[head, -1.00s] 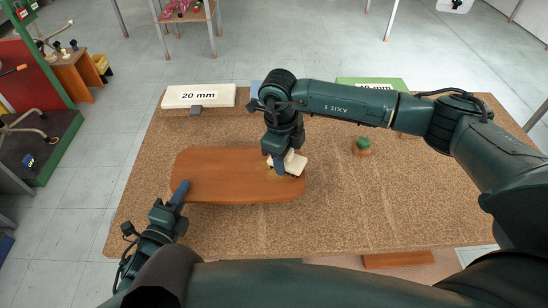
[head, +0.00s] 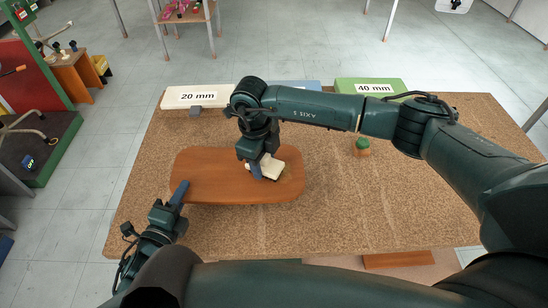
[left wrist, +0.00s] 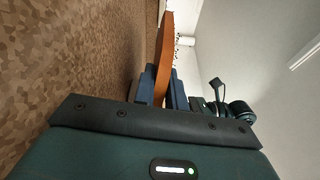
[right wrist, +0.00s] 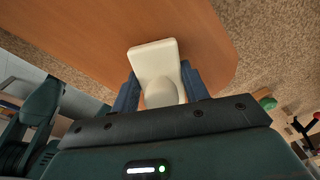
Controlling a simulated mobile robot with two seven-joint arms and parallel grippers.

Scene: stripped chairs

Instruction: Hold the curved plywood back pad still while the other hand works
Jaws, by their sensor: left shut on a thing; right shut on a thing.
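The curved plywood back pad (head: 215,178) lies on the speckled brown table, its long side running left to right in the head view. My left gripper (head: 180,192) is shut on the pad's left end; in the left wrist view the pad's edge (left wrist: 165,60) stands between the two blue fingers (left wrist: 160,88). My right gripper (head: 256,168) is over the pad's right part, shut on a cream-white block (head: 270,167). In the right wrist view the block (right wrist: 155,62) sits between the fingers (right wrist: 158,88), with a rounded knob toward me. Its underside is hidden.
A white block marked 20 mm (head: 199,96) and a green block marked 40 mm (head: 371,87) stand at the table's back edge. A blue one is partly hidden between them. A small green-topped piece (head: 362,146) stands right of the pad. The table's right and front (head: 330,220) are clear.

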